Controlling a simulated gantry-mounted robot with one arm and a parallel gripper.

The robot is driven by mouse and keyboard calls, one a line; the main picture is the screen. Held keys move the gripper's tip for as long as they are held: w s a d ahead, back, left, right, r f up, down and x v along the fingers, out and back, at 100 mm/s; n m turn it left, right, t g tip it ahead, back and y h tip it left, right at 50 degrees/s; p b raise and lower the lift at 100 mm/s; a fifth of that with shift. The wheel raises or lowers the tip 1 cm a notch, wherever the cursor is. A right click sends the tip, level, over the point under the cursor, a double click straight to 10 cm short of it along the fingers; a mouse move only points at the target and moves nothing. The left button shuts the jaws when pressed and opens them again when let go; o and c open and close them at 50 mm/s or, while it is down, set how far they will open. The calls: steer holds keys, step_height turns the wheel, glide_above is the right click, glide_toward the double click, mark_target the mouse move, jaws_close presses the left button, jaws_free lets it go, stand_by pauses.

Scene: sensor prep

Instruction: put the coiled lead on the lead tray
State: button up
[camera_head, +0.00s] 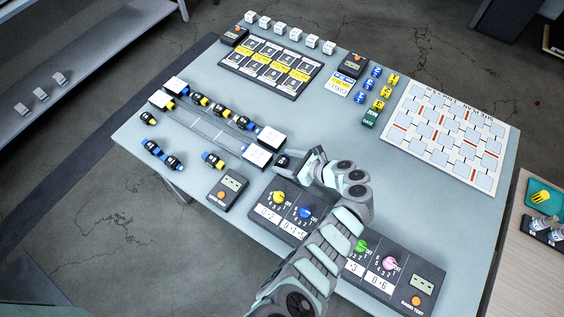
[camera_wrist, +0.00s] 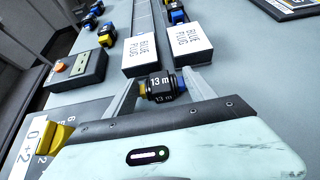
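The coiled lead is a small black coil (camera_wrist: 160,86) marked "13 m", with a blue and a yellow end, in the wrist view. It sits between the fingertips of my gripper (camera_wrist: 161,82), which look closed against its two ends. In the head view it is a small dark shape (camera_head: 283,161) at the tip of my gripper (camera_head: 290,163). The lead tray (camera_head: 208,127) is a grey two-lane tray just left of it, with white labels at its ends. The near labels (camera_wrist: 192,47) read "BLUE PLUG". I cannot tell whether the coil touches the table.
Several other coils lie beside and on the tray, among them a yellow-blue one (camera_head: 213,160). A meter with an orange button (camera_head: 228,189) and a knob panel (camera_head: 290,213) lie near my arm. A patterned board (camera_head: 440,130) is at right.

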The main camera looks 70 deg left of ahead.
steer(key=c, duration=1)
steer(key=shift+c, duration=0.2)
steer(key=shift+r, duration=0.2)
